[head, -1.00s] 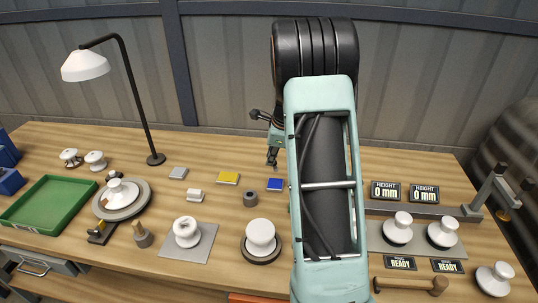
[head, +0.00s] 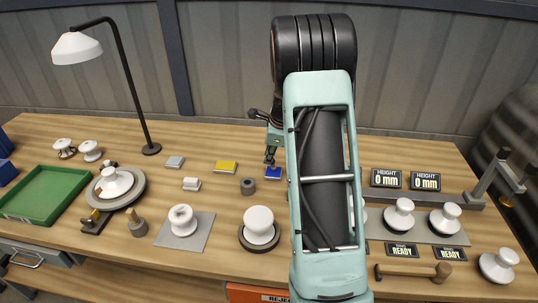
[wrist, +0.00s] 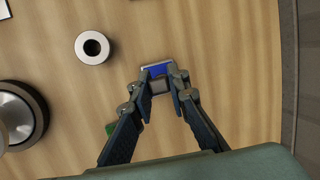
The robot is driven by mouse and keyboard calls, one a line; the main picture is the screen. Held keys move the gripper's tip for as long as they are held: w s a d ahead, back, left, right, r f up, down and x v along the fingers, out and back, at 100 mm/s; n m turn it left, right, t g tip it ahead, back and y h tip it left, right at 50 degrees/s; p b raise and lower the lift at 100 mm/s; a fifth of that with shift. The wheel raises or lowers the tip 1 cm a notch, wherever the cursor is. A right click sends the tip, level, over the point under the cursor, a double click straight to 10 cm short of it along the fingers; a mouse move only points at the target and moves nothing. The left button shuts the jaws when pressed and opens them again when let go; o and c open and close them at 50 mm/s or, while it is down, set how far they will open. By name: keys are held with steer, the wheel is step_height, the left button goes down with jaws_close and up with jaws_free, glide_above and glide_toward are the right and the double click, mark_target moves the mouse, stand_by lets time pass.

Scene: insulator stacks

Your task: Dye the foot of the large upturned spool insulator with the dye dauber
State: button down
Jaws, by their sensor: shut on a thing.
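My gripper (wrist: 159,82) is shut on a small grey piece (wrist: 158,87), which I take to be the dye dauber; the fingers hide much of it. It is over the blue pad (wrist: 155,69), and I cannot tell whether they touch. In the head view my gripper (head: 270,157) is just above the blue pad (head: 273,174), partly beside my arm. A large white spool insulator (head: 259,220) stands on a round dark base (head: 258,244). It is left of my arm, and part of it shows in the wrist view (wrist: 18,117). Its foot is not clearly distinguishable.
A grey ring-shaped holder (head: 248,187) with a dark hole stands between pad and spool. A yellow pad (head: 225,167) lies to the left. Another spool (head: 182,220) is on a grey plate. A lamp (head: 150,148) and green tray (head: 40,195) are further left; gauges (head: 386,178) are right.

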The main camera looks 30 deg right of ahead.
steer(key=shift+f+b, duration=0.4)
steer(key=shift+f, duration=0.2)
stand_by(1.5)
steer(key=shift+r, duration=0.1)
steer(key=shift+r+p, duration=2.65)
steer(key=shift+r, duration=0.8)
steer(key=shift+s+a+f+n, duration=0.2)
steer(key=shift+a+n, duration=0.1)
steer(key=shift+a, duration=0.15)
steer(key=s+a+f+n+g+y, duration=0.1)
steer(key=s+a+n+g, duration=0.2)
steer(key=s+a+n, duration=0.4)
steer(key=s+a+f+n+g+y, duration=0.1)
steer(key=s+a+n+g+y, duration=0.1)
steer(key=s+a+n, duration=0.6)
steer(key=a+n+g, duration=0.1)
steer(key=a+n, duration=0.4)
steer(key=n, duration=0.3)
steer(key=shift+s+f, duration=0.2)
steer(key=shift+f, duration=0.15)
